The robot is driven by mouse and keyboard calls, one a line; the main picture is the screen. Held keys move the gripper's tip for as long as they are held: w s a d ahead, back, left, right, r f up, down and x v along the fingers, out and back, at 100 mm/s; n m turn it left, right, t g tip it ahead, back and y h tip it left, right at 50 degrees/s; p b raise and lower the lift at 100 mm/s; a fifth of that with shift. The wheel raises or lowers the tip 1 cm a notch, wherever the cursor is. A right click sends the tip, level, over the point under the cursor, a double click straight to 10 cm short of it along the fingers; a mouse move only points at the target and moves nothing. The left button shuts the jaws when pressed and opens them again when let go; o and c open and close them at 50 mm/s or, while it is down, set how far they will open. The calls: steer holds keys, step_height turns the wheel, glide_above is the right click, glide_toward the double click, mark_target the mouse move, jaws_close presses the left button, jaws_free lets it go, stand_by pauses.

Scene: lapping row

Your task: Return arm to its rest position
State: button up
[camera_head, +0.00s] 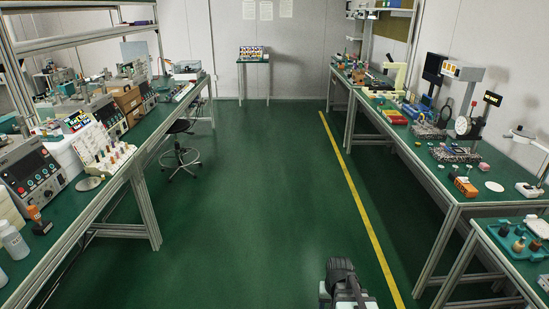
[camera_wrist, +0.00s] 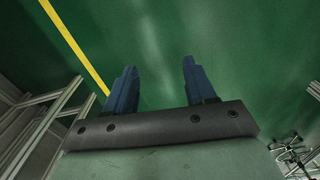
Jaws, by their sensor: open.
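My gripper (camera_wrist: 158,78) shows in the wrist view with its two blue fingers spread apart. Nothing is between the fingers; behind them is only green floor. In the head view, a dark part of my arm shows at the bottom centre, just left of the yellow floor line (camera_head: 359,209); the fingers cannot be made out there. The arm is over the open aisle and touches no bench.
A long green bench (camera_head: 150,150) with instruments runs along the left. Another bench (camera_head: 436,178) runs along the right, with a smaller table (camera_head: 510,262) at the lower right. A black stool (camera_head: 180,150) stands by the left bench. The aisle floor (camera_head: 260,190) is clear.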

steer(key=s+f+g, duration=0.2)
steer(key=s+f, duration=0.5)
steer(key=s, duration=0.3)
steer(key=s+a+f+g, duration=0.1)
steer(key=s+f+g, duration=0.1)
steer(key=s+f, duration=0.5)
steer(key=s+a+f+n+g, duration=0.1)
steer(key=s+f, duration=0.6)
steer(key=s, duration=0.7)
steer(key=shift+s+g, duration=0.2)
steer(key=shift+g, duration=0.7)
